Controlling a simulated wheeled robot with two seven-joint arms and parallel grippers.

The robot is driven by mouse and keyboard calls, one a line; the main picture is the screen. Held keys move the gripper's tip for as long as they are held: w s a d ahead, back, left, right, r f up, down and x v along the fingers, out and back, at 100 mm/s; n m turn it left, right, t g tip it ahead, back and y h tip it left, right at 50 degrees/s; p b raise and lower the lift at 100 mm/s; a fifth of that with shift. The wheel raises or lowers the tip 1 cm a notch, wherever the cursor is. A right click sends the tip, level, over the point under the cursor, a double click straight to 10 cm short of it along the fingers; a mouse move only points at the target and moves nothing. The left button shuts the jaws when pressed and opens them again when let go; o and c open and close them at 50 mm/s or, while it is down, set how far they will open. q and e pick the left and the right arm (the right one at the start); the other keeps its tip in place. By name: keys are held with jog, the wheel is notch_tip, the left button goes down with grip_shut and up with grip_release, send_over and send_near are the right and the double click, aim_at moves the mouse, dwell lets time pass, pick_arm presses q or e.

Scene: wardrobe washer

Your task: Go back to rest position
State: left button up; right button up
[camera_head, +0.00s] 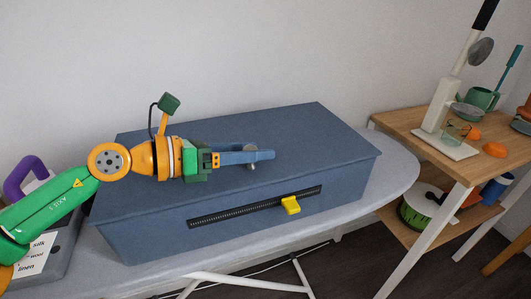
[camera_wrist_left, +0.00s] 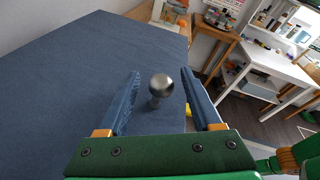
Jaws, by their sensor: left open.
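My left gripper (camera_head: 262,155) reaches in from the left over the top of a blue box (camera_head: 310,130) with a metal knob. In the left wrist view the two blue fingers of my left gripper (camera_wrist_left: 162,98) stand apart, one on each side of the round metal knob (camera_wrist_left: 160,86). The fingers do not appear to touch the knob. In the head view the knob (camera_head: 252,166) is mostly hidden by the fingers. My right gripper is not in view.
The box stands on a grey ironing board (camera_head: 398,178). A yellow tab (camera_head: 290,205) sits on its front slot. A purple-handled iron (camera_head: 28,172) is at the left. A wooden shelf table (camera_head: 400,121) with several items stands at the right.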

pick_arm(q)
jog(key=v, duration=0.4)
jog(key=shift+f+b, duration=0.15)
jog(key=shift+b, duration=0.15)
